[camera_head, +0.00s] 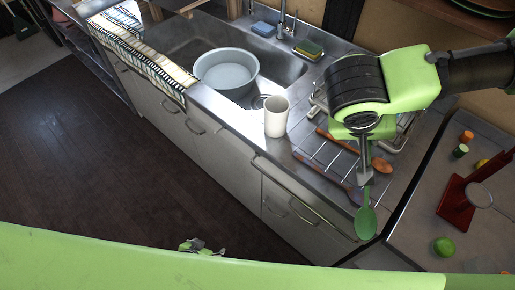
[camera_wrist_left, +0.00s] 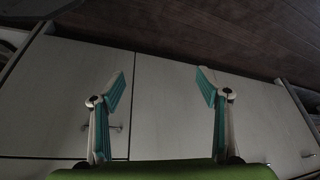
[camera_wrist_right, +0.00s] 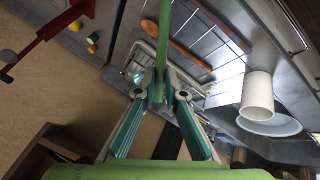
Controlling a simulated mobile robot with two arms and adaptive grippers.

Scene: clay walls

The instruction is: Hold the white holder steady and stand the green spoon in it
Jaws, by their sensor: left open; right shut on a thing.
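The white holder (camera_head: 276,118) stands upright on the counter edge by the sink. It also shows in the right wrist view (camera_wrist_right: 257,95), at the right. My right gripper (camera_wrist_right: 158,85) is shut on the green spoon (camera_wrist_right: 161,40). In the head view the spoon (camera_head: 366,222) hangs bowl down at the counter's right end, to the right of the holder and apart from it. My left gripper (camera_head: 200,247) is low in front of the cabinets, away from the holder. In the left wrist view its fingers (camera_wrist_left: 162,85) are spread and empty.
A grey basin (camera_head: 226,72) sits in the sink behind the holder. A red stand (camera_head: 456,203) and a lime (camera_head: 443,246) are at the right. A striped towel (camera_head: 140,52) covers the counter's left part.

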